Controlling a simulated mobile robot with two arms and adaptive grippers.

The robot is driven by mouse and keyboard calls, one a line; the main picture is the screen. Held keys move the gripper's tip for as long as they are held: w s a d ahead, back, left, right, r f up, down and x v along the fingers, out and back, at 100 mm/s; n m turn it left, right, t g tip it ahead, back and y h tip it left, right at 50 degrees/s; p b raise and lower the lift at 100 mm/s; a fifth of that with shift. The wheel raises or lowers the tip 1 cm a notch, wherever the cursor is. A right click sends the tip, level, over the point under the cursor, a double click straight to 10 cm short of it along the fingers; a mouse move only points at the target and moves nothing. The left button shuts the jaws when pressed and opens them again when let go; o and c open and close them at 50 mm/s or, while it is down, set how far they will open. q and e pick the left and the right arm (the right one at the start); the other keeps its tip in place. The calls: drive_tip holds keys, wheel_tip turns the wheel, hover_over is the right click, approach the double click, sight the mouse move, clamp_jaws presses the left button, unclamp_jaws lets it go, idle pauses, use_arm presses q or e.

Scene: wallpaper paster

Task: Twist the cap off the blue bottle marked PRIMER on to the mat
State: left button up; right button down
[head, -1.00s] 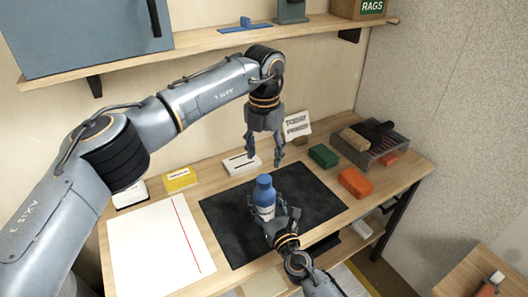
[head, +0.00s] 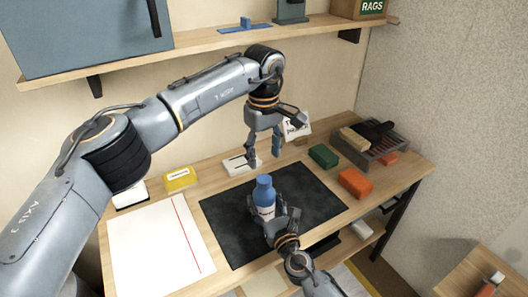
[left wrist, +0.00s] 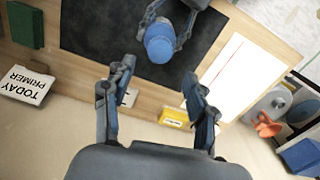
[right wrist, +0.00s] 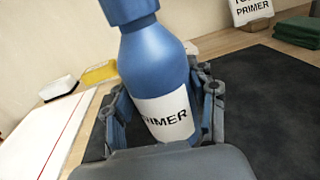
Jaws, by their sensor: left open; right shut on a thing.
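The blue bottle (head: 264,203) with a white PRIMER label stands on the dark mat (head: 315,197). Its blue cap (head: 264,180) is on its top; the cap also shows in the left wrist view (left wrist: 160,44). My right gripper (head: 270,213) is shut on the bottle's body around the label, and its fingers show on both sides in the right wrist view (right wrist: 165,110). My left gripper (head: 263,156) is open and empty, above and behind the bottle. In the left wrist view its fingers (left wrist: 155,80) are spread, with the cap beyond them.
White paper (head: 155,247) lies left.

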sight(264, 179)
use_arm(q)
drive_tip(key=shift+m, duration=0.6)
use_arm(e)
drive_tip(key=shift+f, duration=0.1)
use_arm(q)
drive_tip(key=shift+f, duration=0.35)
wheel_tip(264, 179, down, 7)
drive_tip(key=shift+f, duration=0.15)
